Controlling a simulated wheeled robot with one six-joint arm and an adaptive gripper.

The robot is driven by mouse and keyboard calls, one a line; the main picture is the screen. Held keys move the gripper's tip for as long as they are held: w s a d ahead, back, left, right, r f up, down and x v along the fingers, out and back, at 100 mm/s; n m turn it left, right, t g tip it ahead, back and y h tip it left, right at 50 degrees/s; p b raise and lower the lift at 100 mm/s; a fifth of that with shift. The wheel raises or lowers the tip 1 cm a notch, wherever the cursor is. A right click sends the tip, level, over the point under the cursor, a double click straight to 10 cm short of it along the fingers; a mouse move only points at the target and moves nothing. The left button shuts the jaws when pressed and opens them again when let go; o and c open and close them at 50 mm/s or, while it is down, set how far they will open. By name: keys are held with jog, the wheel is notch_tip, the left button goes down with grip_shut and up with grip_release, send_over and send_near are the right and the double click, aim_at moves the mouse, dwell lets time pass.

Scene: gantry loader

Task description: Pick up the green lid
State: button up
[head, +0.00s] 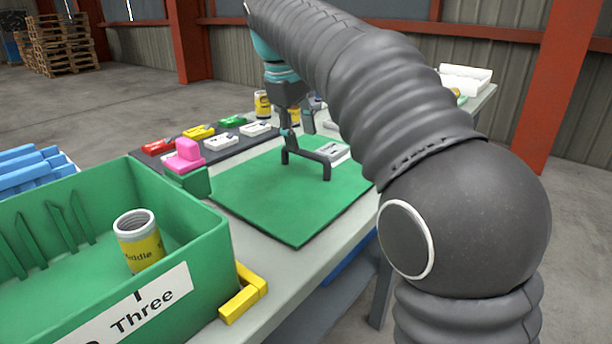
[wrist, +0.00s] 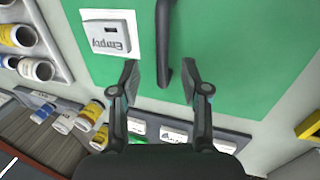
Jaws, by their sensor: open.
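The green lid (head: 265,205) is a flat square panel lying on the grey table, with a dark raised bar handle (head: 308,158). In the wrist view the green lid (wrist: 245,50) fills the upper middle, and its handle (wrist: 163,45) runs up the picture. My gripper (head: 298,128) is above the lid at the handle, pointing down. In the wrist view my gripper (wrist: 160,80) is open, one finger on each side of the handle's near end, with gaps showing on both sides. Part of the lid's right side is hidden behind my arm in the head view.
A green crate (head: 205,265) holding a yellow can (head: 141,245) stands at front left. A pink block (head: 185,156) and a dark tray (head: 215,155) of coloured plates border the lid.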

aim_at(304, 151)
jog(key=shift+s+b+x, duration=0.15)
jog(key=shift+b+x, duration=0.2)
jog(key=shift+x, duration=0.95)
jog(key=shift+s+b+x, duration=0.15)
jog(key=shift+b+x, duration=0.15)
jog(key=shift+x, duration=1.05)
jog(key=shift+c, duration=0.2)
grip_shut()
